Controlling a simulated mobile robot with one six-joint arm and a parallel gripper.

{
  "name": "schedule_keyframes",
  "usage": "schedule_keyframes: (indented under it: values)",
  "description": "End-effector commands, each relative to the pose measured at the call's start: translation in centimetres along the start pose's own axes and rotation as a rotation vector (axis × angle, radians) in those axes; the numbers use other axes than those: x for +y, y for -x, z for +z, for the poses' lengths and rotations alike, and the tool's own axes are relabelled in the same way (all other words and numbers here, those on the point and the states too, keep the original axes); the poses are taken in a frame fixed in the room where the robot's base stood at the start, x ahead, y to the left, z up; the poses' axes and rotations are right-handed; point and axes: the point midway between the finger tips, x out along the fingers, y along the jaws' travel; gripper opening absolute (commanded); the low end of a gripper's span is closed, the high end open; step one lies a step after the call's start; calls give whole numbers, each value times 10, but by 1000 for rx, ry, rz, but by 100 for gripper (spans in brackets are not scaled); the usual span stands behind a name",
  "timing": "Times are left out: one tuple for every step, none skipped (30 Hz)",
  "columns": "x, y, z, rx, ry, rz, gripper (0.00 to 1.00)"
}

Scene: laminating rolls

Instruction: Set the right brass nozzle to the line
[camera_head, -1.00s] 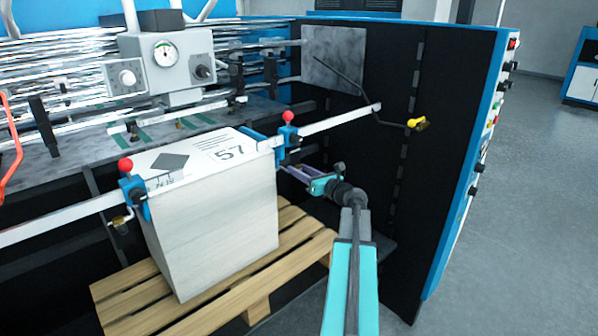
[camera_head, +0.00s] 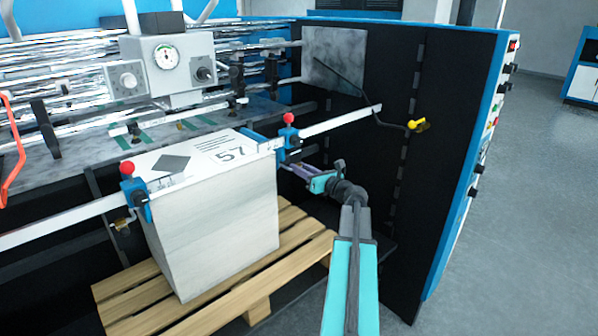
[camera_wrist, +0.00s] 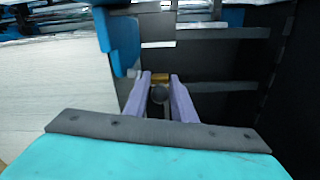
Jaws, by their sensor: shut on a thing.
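The right brass nozzle (camera_wrist: 160,77) shows as a small brass piece between my purple fingertips in the wrist view, behind a dark round knob (camera_wrist: 158,95). My gripper (camera_wrist: 157,86) is shut on the nozzle. In the head view my gripper (camera_head: 288,168) is just below the right blue clamp (camera_head: 289,140) with its red ball, and the fingers largely hide the nozzle. The left brass nozzle (camera_head: 123,224) hangs under the left blue clamp (camera_head: 134,196). I cannot make out the line for the nozzle.
A white crossbar (camera_head: 60,228) carries both clamps along the stack of sheets (camera_head: 215,225), marked 57, on a wooden pallet (camera_head: 285,265). A dark side panel (camera_head: 400,180) stands close right of my arm. A yellow handle (camera_head: 419,125) sits on a bent rod.

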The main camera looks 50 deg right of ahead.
Motion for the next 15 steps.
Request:
schedule_keyframes:
  values:
    - [2,0,11,-3,-2,0,0]
    - [3,0,15,-3,-2,0,0]
    - [4,0,20,-3,-3,0,0]
    - [4,0,23,-4,-3,0,0]
    - [5,0,26,-4,-3,0,0]
    - [6,0,30,-4,-4,0,0]
    - [6,0,34,-4,-4,0,0]
    - [7,0,37,-4,-5,0,0]
    - [8,0,41,-4,-5,0,0]
    - [8,0,44,-4,-5,0,0]
    - [9,0,47,-4,-5,0,0]
    - [9,0,50,-4,-5,0,0]
    - [10,0,51,-4,-5,0,0]
    - [10,0,53,-4,-5,0,0]
    - [10,0,54,-4,-5,0,0]
